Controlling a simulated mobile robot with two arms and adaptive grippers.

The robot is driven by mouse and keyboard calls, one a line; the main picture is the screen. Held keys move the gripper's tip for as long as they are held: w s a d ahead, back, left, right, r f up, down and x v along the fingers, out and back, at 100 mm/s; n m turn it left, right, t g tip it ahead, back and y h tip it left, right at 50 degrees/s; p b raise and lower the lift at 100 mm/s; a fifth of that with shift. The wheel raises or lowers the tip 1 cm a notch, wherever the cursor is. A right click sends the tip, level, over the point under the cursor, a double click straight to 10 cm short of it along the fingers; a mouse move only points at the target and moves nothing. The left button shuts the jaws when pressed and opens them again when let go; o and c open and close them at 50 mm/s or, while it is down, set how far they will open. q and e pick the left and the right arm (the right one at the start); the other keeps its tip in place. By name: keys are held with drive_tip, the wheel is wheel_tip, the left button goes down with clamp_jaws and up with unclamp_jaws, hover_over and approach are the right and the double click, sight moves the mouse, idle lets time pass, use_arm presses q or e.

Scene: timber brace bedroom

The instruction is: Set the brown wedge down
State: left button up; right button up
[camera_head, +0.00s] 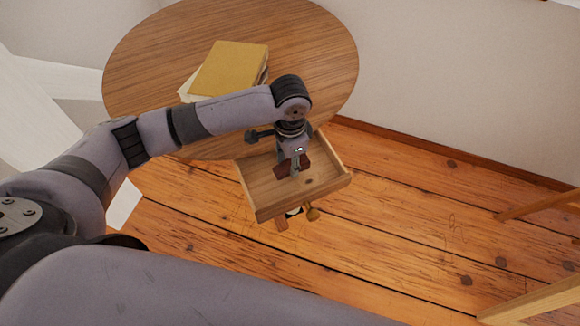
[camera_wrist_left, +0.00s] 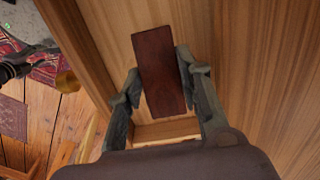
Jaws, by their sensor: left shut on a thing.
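The brown wedge (camera_wrist_left: 160,72) is a dark reddish-brown block. My left gripper (camera_wrist_left: 158,85) is shut on it, one finger on each side. In the head view the wedge (camera_head: 283,169) is partly hidden by the gripper (camera_head: 294,167), which points down within the outline of the open wooden drawer (camera_head: 322,183). The drawer sticks out from under the round table (camera_head: 310,50). I cannot tell whether the wedge touches the drawer floor.
A yellow book (camera_head: 229,68) lies on other books or papers on the tabletop. A round knob (camera_head: 313,214) is on the drawer front. Plank floor (camera_head: 400,225) is clear to the right, with wooden legs (camera_head: 530,302) at the right edge. A patterned rug (camera_wrist_left: 12,118) shows in the wrist view.

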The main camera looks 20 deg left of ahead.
sight(290, 164)
use_arm(q)
wheel_tip(290, 164, down, 3)
drive_tip(key=shift+f, duration=0.1)
drive_tip(key=o, duration=1.2)
drive_tip(key=shift+c, duration=0.2)
wheel_tip(290, 164, up, 12)
drive_tip(key=shift+p, duration=0.4)
